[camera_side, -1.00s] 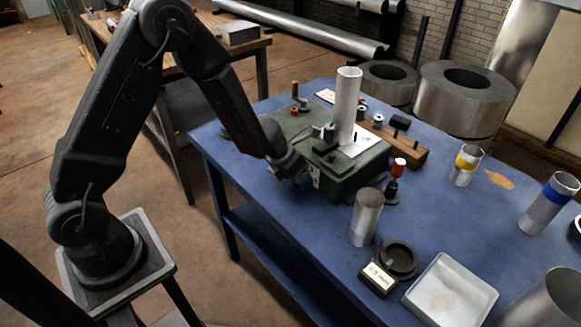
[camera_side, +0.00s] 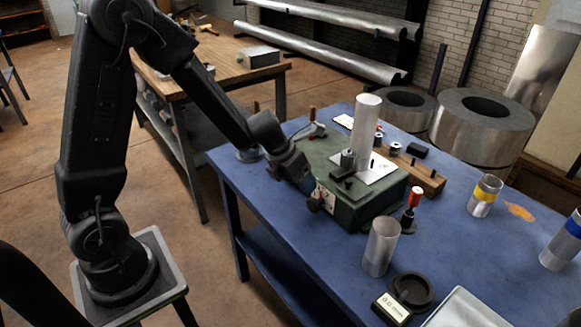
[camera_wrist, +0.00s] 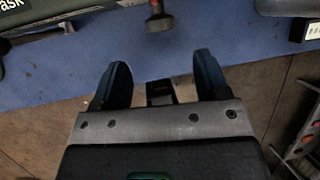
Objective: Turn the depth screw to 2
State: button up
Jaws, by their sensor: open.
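The green machine (camera_side: 370,207) stands on the blue table, with a pale upright pipe (camera_side: 366,122) on its top plate. A dark knob (camera_side: 315,203) sticks out of its near face beside a white label (camera_side: 325,196); it looks like the depth screw, but its setting is too small to read. My gripper (camera_side: 302,182) is at the machine's near left end, close to the knob. In the wrist view my gripper (camera_wrist: 162,70) is open, with nothing seen between its fingers. A dark knob-like piece with some red (camera_wrist: 159,20) shows ahead of the fingers, apart from them.
A plain metal cylinder (camera_side: 381,246), a red-topped tool (camera_side: 412,208) and a small gauge reading 0.0 mm (camera_side: 392,307) stand on the near side of the machine. A yellow-banded pipe (camera_side: 485,196) stands farther right. A wooden block (camera_side: 425,181) lies behind the machine.

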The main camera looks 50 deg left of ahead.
jog(key=shift+v, duration=2.15)
jog(key=m+t, duration=0.4)
jog(key=m, duration=3.2)
send_near(310, 203)
jog(key=x, duration=1)
jog(key=shift+w+d, duration=0.1)
